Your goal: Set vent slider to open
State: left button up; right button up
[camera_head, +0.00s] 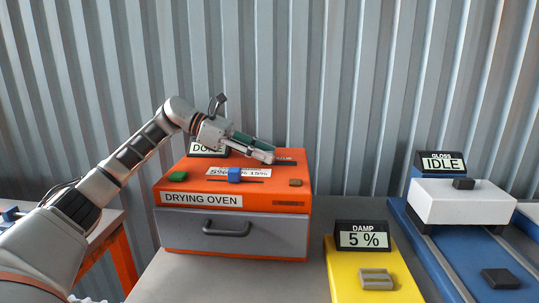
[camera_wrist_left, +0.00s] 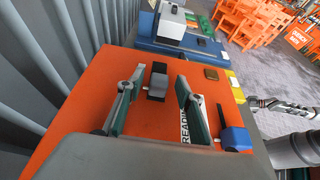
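The orange drying oven (camera_head: 180,182) has a dark grey block-like knob (camera_wrist_left: 157,82) on its top, seen in the left wrist view. A blue slider knob (camera_head: 234,175) sits on a dark slot nearer the front; it also shows in the left wrist view (camera_wrist_left: 237,139). I cannot read a vent label on either. My left gripper (camera_head: 272,156) is low over the back right of the oven top. In the left wrist view its green-padded fingers (camera_wrist_left: 158,94) are apart, with the dark knob between and slightly beyond them. Contact is not visible. The gripper hides this knob in the head view.
A partly hidden display (camera_head: 208,149) stands behind. A yellow damp meter (camera_head: 346,284) and a blue gloss unit (camera_head: 420,232) stand right. The corrugated wall is close behind.

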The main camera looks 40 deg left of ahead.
aim_at(286, 163)
pick_arm(q)
jog(key=shift+x, duration=0.85)
grip_shut()
jog(key=shift+w+d+r+p, duration=0.1)
jog(key=shift+w+d, duration=0.3)
jog(key=shift+d, duration=0.2)
jog(key=shift+w+d+p, duration=0.15)
jog(key=shift+w+d, duration=0.2)
jog(key=shift+d, duration=0.25)
jog(key=shift+w+d+r+p, duration=0.1)
jog(key=shift+w+d, duration=0.3)
jog(key=shift+d, duration=0.25)
jog(key=shift+c, duration=1.5)
grip_release()
jog(key=shift+f, duration=0.1)
jog(key=o, duration=0.3)
jog(key=shift+w+d, duration=0.1)
jog(key=v, duration=1.2)
jog(key=shift+f, duration=0.1)
